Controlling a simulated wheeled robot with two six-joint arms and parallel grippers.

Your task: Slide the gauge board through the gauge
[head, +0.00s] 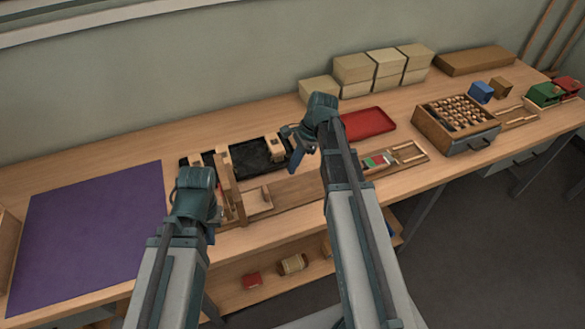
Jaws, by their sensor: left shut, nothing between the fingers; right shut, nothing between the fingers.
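A wooden gauge (228,180), an upright frame, stands on the bench in the middle of the head view, partly hidden by my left arm. A pale flat wooden piece with a small knob, which looks like the gauge board (259,200), lies just right of it on a long wooden base (297,188). I cannot tell whether any of it reaches into the gauge. My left gripper (213,213) is shut and empty close to the left of the gauge, its fingertips mostly hidden. My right gripper (296,150) is shut and empty, above the bench beside a black tray.
The black tray (255,158) with wooden blocks lies behind the gauge. A purple mat (88,232) covers the left of the bench. A red tray (367,124), a small parts tray (408,153), a peg-filled box (457,120) and stacked cartons (385,70) stand to the right.

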